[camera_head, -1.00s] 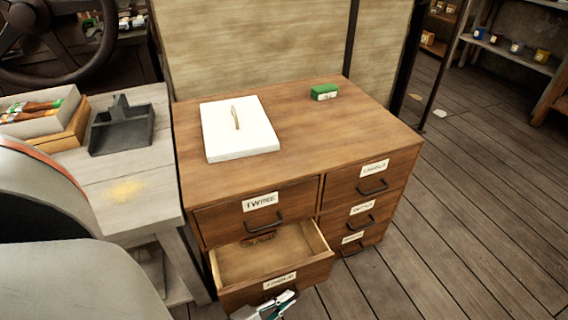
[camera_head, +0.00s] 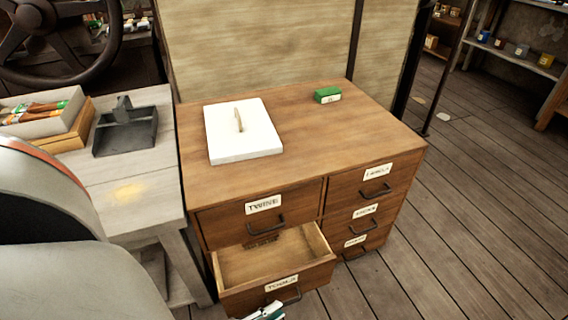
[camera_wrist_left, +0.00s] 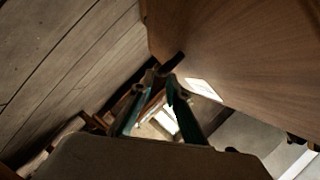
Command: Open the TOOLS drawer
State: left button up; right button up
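The TOOLS drawer (camera_head: 234,297) is the lower left drawer of the wooden cabinet. It is pulled well out, and its inside shows, empty in the visible part. Its dark handle (camera_head: 291,296) is on the front, beside the white label (camera_head: 282,284). My left gripper (camera_head: 266,312) is at the bottom edge of the head view, just in front of the drawer front and mostly cut off. My right gripper is not in view.
The cabinet top (camera_head: 340,135) holds a white slab (camera_head: 240,145) and a green box (camera_head: 327,95). The TWINE drawer (camera_head: 230,220) above is shut, as are the right-hand drawers. A workbench (camera_head: 150,185) with a dustpan (camera_head: 125,132) stands at left. The floor at right is clear.

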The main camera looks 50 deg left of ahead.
pick_arm(q)
jog(key=v, duration=0.7)
